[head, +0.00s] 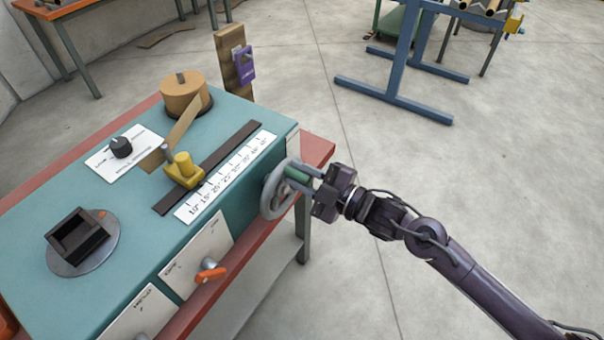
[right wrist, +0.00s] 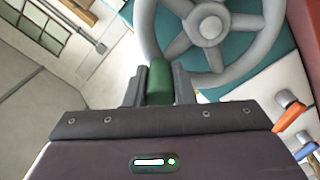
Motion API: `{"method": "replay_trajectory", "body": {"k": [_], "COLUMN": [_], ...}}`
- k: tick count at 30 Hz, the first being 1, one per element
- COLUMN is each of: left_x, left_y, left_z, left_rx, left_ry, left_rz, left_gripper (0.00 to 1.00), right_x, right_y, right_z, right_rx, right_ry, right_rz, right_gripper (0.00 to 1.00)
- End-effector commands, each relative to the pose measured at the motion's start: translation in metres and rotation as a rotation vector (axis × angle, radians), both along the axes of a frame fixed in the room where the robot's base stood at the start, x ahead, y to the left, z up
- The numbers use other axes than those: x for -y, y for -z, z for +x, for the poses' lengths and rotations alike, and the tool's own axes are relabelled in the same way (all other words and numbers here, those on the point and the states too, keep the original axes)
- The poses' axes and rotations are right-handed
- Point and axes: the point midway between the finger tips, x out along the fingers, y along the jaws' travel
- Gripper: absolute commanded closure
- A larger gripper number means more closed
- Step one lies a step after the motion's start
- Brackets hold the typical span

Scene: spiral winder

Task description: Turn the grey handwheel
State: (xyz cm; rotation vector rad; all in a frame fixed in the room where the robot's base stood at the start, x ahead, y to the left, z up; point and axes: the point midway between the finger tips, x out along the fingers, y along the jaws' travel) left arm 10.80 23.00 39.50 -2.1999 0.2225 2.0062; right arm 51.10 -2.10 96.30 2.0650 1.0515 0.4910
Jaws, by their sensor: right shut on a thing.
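My right gripper (head: 308,180) is shut on this handle, and in the right wrist view the handle (right wrist: 159,80) sits between the two fingers. Part of the wheel's rim is hidden behind the handle and the fingers. My left gripper is in neither view.
The winder's top carries a brown paper roll (head: 183,93), a yellow slider (head: 183,170) by a white scale (head: 228,178), a black knob (head: 121,147) and a dark square block (head: 79,235). An orange lever (head: 210,270) juts from the front.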

Motion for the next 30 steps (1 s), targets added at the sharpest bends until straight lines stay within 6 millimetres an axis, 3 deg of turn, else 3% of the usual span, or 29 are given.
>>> {"method": "replay_trajectory", "body": {"k": [15, 16, 20, 30], "left_x": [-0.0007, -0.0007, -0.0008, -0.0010], "left_y": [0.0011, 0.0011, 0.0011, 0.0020], "left_z": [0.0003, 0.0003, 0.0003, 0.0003], "left_rx": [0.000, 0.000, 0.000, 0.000], "left_ry": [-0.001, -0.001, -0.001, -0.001], "left_rz": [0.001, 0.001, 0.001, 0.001], "left_gripper": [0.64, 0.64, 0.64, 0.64], "right_x": [-0.0012, -0.0012, -0.0011, 0.0016], "right_y": [0.0003, 0.0003, 0.0003, 0.0011], "right_z": [-0.0014, -0.0014, -0.0013, -0.0026], "right_rx": [0.014, 0.014, 0.014, 0.013], "right_ry": [-0.001, -0.001, -0.001, 0.000], "right_rz": [-0.011, -0.011, -0.010, -0.011], "right_gripper": [1.00, 0.75, 0.58, 0.56]}}
